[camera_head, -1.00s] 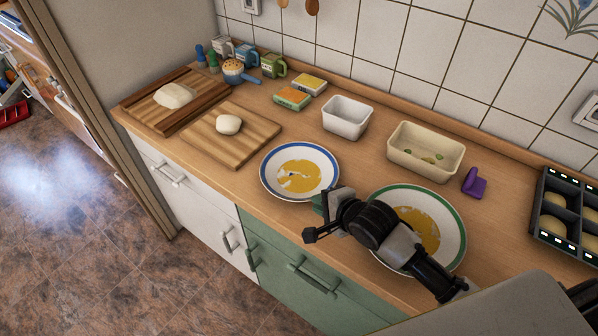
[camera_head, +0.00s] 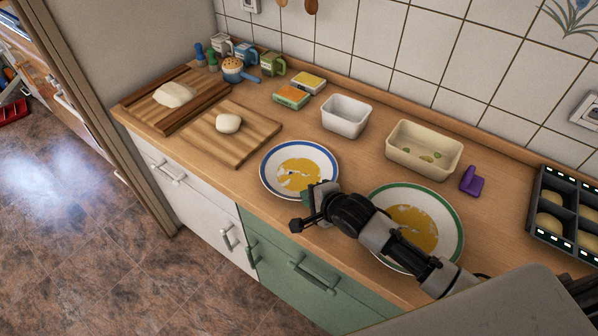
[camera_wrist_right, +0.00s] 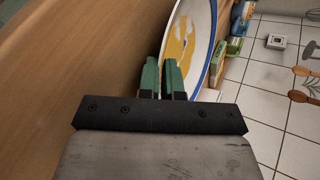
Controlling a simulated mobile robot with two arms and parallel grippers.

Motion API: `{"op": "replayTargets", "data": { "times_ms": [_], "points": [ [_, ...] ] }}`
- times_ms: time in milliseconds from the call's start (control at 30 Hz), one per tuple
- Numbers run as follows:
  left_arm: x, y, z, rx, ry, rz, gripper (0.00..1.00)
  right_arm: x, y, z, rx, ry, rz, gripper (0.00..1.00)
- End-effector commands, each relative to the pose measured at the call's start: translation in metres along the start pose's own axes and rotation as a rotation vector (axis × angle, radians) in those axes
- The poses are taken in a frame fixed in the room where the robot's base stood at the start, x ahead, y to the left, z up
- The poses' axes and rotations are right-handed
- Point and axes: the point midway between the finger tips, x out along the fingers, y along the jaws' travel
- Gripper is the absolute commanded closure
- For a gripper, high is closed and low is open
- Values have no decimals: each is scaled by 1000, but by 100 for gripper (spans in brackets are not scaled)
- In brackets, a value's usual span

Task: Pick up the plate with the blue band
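The plate with the blue band (camera_head: 326,163) lies on the counter, with a yellow patterned centre. Its rim also shows in the right wrist view (camera_wrist_right: 214,45). My right gripper (camera_head: 313,194) is at the plate's near right edge. In the right wrist view its two green fingers (camera_wrist_right: 162,66) are close together, with the plate's rim running into the narrow gap between them. They look shut on the rim, though the contact itself is hidden. The plate looks flat on the counter. My left gripper is not in view.
A plate with a green band (camera_head: 455,222) lies to the right, partly under my right arm. A white bowl (camera_head: 346,118), a beige tub (camera_head: 424,150) and a purple item (camera_head: 471,181) stand behind. A cutting board (camera_head: 245,138) with dough is at the left.

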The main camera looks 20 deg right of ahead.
Motion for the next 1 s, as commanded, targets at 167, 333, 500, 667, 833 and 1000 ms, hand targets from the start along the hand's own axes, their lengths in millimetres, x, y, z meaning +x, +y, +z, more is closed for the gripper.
{"op": "replayTargets", "data": {
  "times_ms": [167, 333, 500, 667, 833, 1000],
  "points": [
    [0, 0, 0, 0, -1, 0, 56, 0, -1, 0, 0, -1, -2, 100],
    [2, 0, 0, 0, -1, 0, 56, -4, -6, 2, 1, -2, -3, 100],
    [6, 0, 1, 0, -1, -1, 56, -15, -25, 7, 1, -3, -7, 100],
    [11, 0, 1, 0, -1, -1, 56, -45, -35, -2, -1, 2, -2, 100],
    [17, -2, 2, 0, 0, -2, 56, -86, -41, -20, -3, 2, -1, 100],
    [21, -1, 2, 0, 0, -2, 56, -120, -46, -34, -3, 1, 0, 100]
  ]
}}
